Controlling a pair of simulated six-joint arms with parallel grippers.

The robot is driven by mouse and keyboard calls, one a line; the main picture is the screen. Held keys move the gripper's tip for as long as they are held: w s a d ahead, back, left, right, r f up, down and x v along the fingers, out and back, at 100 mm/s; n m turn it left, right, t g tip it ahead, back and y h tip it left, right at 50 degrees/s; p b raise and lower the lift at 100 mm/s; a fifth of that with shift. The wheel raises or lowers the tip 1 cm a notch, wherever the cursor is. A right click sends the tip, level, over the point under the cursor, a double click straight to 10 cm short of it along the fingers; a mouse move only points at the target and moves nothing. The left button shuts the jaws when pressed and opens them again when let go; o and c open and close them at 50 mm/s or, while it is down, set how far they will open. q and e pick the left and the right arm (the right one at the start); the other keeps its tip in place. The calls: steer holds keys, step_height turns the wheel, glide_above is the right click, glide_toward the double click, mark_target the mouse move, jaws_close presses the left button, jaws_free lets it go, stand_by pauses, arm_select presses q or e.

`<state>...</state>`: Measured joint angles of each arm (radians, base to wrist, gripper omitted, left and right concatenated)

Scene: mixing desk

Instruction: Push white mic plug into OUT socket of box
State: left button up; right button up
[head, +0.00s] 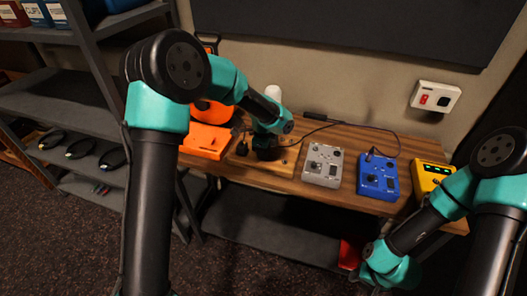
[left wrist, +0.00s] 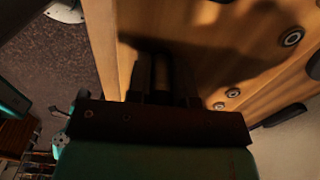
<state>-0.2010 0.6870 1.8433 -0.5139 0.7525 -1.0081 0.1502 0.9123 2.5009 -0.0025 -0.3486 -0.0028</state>
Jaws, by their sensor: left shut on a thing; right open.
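In the head view a grey box (head: 322,166), a blue box (head: 377,178) and a yellow box (head: 430,177) stand in a row on the wooden desk (head: 345,135). I cannot read an OUT label on any of them. My left gripper (head: 266,150) is low over a wooden board (head: 278,172), left of the grey box. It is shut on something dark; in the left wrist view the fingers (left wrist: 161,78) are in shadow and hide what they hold. I cannot make out the white mic plug. My right gripper (head: 372,277) is low before the desk, its fingers unclear.
An orange case (head: 205,140) stands at the desk's left. A thin dark cable runs from a black bar (head: 314,116) to the blue box. Round metal fittings (left wrist: 291,37) show on the wood in the left wrist view. A dark shelf rack (head: 60,100) stands left.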

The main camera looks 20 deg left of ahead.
arm_select(q)
jaws_close()
steer(key=shift+r, duration=0.15)
steer(key=shift+r, duration=2.9)
steer(key=shift+a, duration=0.15)
